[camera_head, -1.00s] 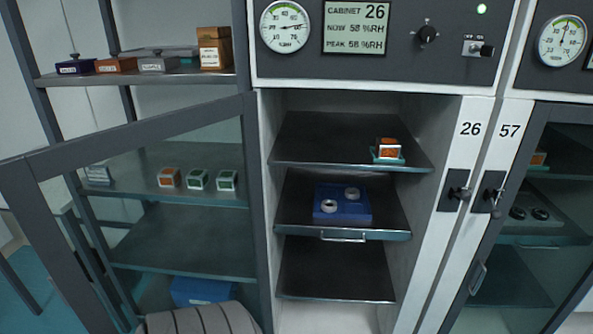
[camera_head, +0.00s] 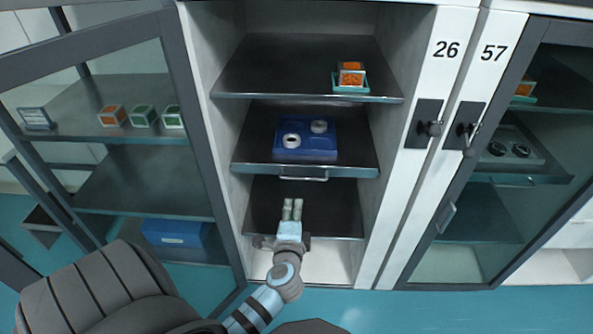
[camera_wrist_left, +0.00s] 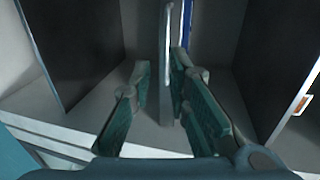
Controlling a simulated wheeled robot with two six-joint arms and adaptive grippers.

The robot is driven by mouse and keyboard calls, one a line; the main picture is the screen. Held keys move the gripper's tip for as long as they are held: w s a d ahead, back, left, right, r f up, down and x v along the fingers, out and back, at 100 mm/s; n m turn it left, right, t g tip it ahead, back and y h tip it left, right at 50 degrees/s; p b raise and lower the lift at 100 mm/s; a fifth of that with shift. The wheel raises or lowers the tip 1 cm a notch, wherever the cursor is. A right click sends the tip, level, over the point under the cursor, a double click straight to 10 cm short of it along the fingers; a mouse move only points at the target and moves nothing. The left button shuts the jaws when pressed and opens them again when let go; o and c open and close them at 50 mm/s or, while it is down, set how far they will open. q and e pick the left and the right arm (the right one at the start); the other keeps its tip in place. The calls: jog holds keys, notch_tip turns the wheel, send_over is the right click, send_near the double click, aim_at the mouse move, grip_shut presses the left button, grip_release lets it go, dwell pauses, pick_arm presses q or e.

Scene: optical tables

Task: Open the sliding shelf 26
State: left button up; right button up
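Sliding shelf 26 (camera_head: 345,169) is the middle dark shelf in the open cabinet marked 26. A metal bar handle (camera_head: 303,178) is on its front edge, and a blue tray (camera_head: 322,151) with two white rings stands on it. My left gripper (camera_head: 293,203) is below and in front of the handle, fingers pointing up at it, apart from it in this view. Contact cannot be told. My right gripper is not in view.
An upper shelf (camera_head: 290,70) holds an orange box on a teal base. A lower shelf (camera_head: 262,205) is empty. The glass door (camera_head: 180,100) stands open at left. Cabinet 57's glass door (camera_head: 500,150) is at right. A latch (camera_head: 425,125) is on the right post.

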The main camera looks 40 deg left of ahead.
aim_at(296, 178)
pick_arm(q)
jog(key=b+x, duration=0.1)
jog(key=x, duration=0.3)
jog(key=b+x, duration=0.1)
jog(key=x, duration=0.4)
jog(key=r+b+x, duration=0.1)
jog(key=x, duration=0.4)
jog(key=shift+w+a, duration=0.2)
jog(key=shift+r, duration=0.1)
grip_shut()
